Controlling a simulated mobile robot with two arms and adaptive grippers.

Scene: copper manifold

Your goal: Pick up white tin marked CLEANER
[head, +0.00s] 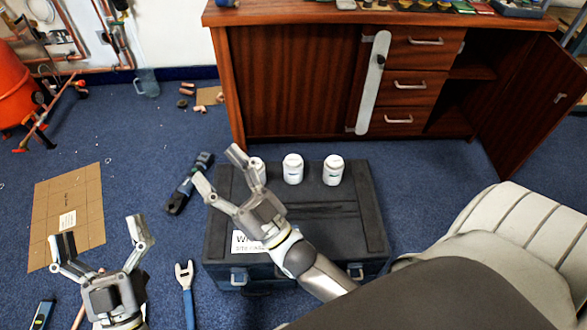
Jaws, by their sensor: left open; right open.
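Three small white tins stand upright on a dark toolbox (315,235): a left tin (259,168), a middle tin (292,169) and a right tin (333,170). Their label print is too small to read, so I cannot tell which is marked CLEANER. My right gripper (218,169) is open and empty above the toolbox's left part, its fingers pointing up-left. It partly hides the left tin; whether they touch is unclear. My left gripper (100,236) is open and empty at the lower left, over the floor near a cardboard sheet.
A power tool (189,183) and a blue wrench (186,292) lie on the blue carpet left of the toolbox. The cardboard sheet (85,195) lies further left. A wooden cabinet (290,85) with an open door stands behind. A pale padded seat (500,235) is at right.

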